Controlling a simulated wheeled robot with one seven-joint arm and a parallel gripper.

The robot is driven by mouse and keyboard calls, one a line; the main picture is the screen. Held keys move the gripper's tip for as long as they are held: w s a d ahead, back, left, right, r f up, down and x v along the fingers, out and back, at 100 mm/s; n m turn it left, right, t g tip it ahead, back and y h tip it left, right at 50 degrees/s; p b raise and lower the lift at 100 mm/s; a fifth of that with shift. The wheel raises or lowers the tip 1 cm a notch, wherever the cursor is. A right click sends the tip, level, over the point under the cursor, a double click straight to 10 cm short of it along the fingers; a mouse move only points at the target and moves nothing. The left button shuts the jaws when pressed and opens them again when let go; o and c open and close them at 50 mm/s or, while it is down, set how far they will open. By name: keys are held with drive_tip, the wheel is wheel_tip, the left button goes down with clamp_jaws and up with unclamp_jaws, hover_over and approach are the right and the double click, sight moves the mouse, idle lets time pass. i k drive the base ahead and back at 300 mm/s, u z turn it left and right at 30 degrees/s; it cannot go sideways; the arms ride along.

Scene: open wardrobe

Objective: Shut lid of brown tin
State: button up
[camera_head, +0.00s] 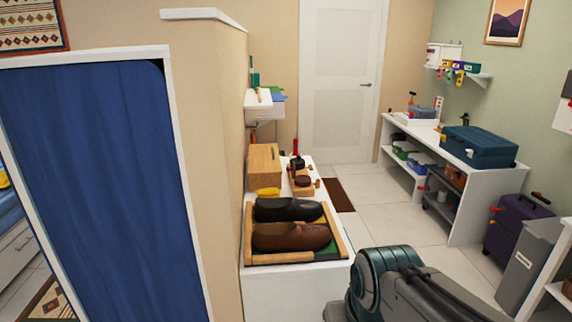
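A small dark brown round tin (303,181) sits on a wooden tray (301,191) on the white cabinet, behind the shoes. Another small dark round item (297,163) is just behind it. They are too small here for me to tell whether a lid is open or shut. My arm reaches in from the bottom right, in front of the cabinet's right side. My gripper is not in view.
A black shoe (288,209) and a brown shoe (290,237) lie on a mat at the front of the white cabinet top (252,273). A wooden box (264,165) stands behind, against the partition wall (205,120). Tiled floor (385,215) is free to the right.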

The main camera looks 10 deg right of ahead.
sight(293, 167)
drive_tip(key=i, duration=1.2)
